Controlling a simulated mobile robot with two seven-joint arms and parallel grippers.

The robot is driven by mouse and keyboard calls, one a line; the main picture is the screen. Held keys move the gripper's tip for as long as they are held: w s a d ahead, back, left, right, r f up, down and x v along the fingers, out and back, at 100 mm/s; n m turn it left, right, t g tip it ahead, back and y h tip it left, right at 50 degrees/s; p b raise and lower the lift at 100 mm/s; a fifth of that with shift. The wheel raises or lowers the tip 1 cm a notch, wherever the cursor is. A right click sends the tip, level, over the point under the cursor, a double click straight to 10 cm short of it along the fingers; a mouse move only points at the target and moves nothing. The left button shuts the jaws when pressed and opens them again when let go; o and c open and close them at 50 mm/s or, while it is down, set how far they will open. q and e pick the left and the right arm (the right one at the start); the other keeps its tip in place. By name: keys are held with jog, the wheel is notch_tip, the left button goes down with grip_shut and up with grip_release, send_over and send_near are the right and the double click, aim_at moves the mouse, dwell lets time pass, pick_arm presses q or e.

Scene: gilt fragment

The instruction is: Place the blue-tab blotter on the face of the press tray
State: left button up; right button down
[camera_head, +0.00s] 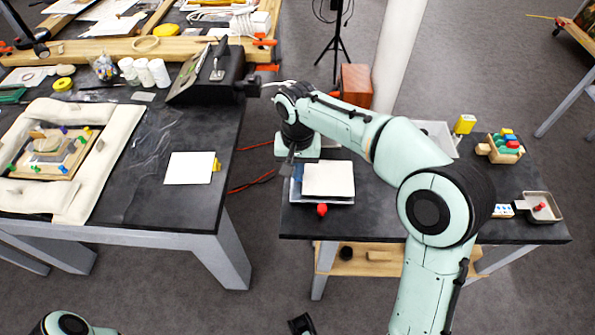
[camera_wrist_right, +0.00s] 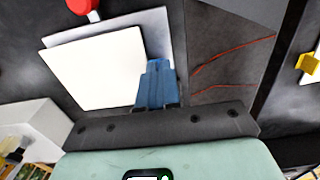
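The blotter, a white sheet (camera_head: 328,177), is on or just above the grey press tray (camera_head: 340,202) on the right-hand table. In the right wrist view the white sheet (camera_wrist_right: 92,68) covers most of the tray (camera_wrist_right: 160,25). I cannot tell whether they touch. My right gripper (camera_head: 289,167) is at the sheet's left side. In its wrist view a blue piece (camera_wrist_right: 157,84) overlaps the sheet's edge, and the gripper looks shut there on the blotter's tab. A dark part at the bottom edge may be my left gripper (camera_head: 301,324); its fingers are unclear.
A red knob (camera_head: 322,210) sits at the tray's front. A second white sheet with a yellow tab (camera_head: 189,168) lies on the left table. A wooden block holder (camera_head: 500,150) and a small metal tray (camera_head: 541,207) are at right. A gap separates the tables.

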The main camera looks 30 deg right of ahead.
jog(key=shift+f, duration=0.4)
jog(key=shift+f, duration=0.1)
jog(key=c, duration=1.4)
grip_release()
jog(key=shift+f, duration=0.1)
jog(key=shift+o, duration=0.2)
notch_tip(320, 180, up, 12)
jog(key=p, duration=0.2)
jog(key=shift+r+p, duration=0.25)
jog(key=shift+p, duration=0.15)
